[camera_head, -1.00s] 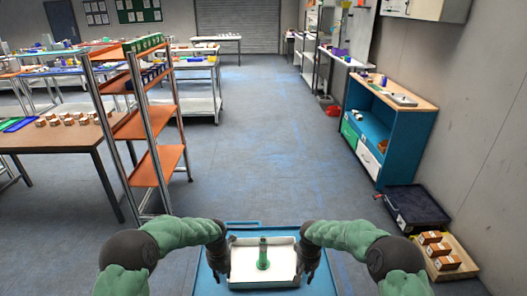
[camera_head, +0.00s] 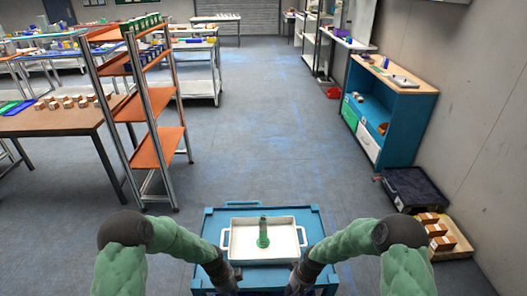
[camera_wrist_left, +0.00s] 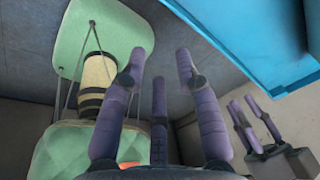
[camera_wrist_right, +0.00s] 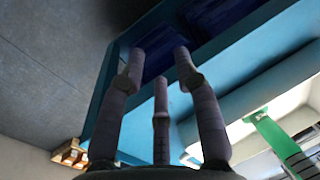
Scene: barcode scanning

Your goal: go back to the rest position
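My left gripper (camera_head: 224,281) hangs at the near left corner of a white tray (camera_head: 234,240), apart from its handle as far as I can tell. My right gripper (camera_head: 299,282) hangs at the near right corner, also off the handle. In the left wrist view its fingers (camera_wrist_left: 161,62) are spread with nothing between them. In the right wrist view the fingers (camera_wrist_right: 160,65) are spread and empty too. The tray sits on a blue cart (camera_head: 214,222).
An orange shelf rack (camera_head: 158,145) with green items on top and a brown table (camera_head: 50,122) stand at left. A blue cabinet (camera_head: 400,115), a dark crate (camera_head: 413,188) and a box of cartons (camera_head: 455,243) stand along the right wall. The floor ahead is clear.

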